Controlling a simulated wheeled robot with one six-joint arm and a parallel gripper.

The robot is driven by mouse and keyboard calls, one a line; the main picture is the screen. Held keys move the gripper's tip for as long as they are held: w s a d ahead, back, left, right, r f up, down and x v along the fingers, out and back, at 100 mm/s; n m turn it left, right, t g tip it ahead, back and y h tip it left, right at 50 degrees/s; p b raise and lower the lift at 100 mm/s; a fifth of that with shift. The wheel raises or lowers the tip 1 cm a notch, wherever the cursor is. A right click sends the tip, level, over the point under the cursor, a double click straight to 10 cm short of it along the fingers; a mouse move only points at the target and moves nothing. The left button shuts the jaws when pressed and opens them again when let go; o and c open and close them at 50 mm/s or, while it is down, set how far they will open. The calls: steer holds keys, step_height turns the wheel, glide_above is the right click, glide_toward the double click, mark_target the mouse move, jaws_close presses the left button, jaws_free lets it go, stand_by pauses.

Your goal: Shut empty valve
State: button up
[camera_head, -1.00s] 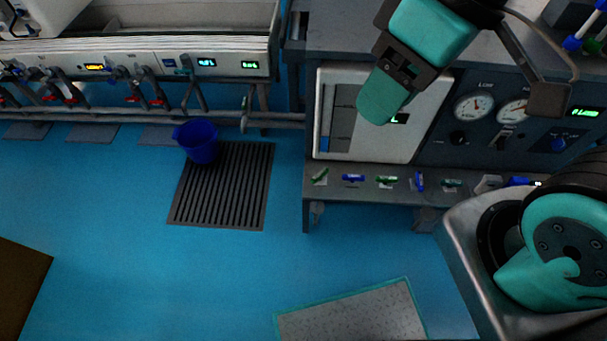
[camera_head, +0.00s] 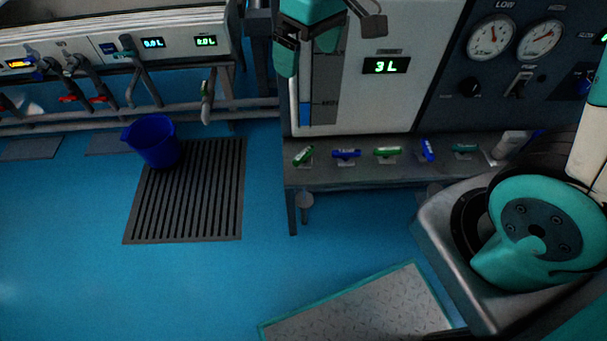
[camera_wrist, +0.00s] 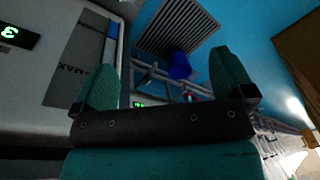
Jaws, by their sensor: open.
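A row of small valve handles sits on the ledge below the tank panel in the head view. From the left they are a tilted green handle (camera_head: 303,156), a level blue one (camera_head: 346,154), a level green one (camera_head: 388,152), a blue one turned nearly upright (camera_head: 427,150) and a level teal one (camera_head: 465,148). Their labels are too small to read, so I cannot tell which is the empty valve. My gripper (camera_head: 306,50) is open and empty, above the handles in the picture, before the panel. Its two teal fingers stand apart in the wrist view (camera_wrist: 165,70).
The white tank panel (camera_head: 365,95) has a display (camera_head: 386,66) reading 3 L. Gauges and switches are to its right. A blue bucket (camera_head: 153,143) stands on a dark floor grate (camera_head: 190,195) at left. A metal plate (camera_head: 360,310) lies in front; blue floor between is clear.

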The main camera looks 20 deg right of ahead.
steer(key=h+b, duration=0.2)
steer(key=b, duration=0.8)
glide_above(304, 153)
step_height(304, 153, down, 20)
step_height(304, 153, down, 17)
steer(key=b, duration=0.7)
steer(key=shift+r+b, duration=0.15)
steer(key=shift+b, duration=0.15)
steer(key=c, duration=0.6)
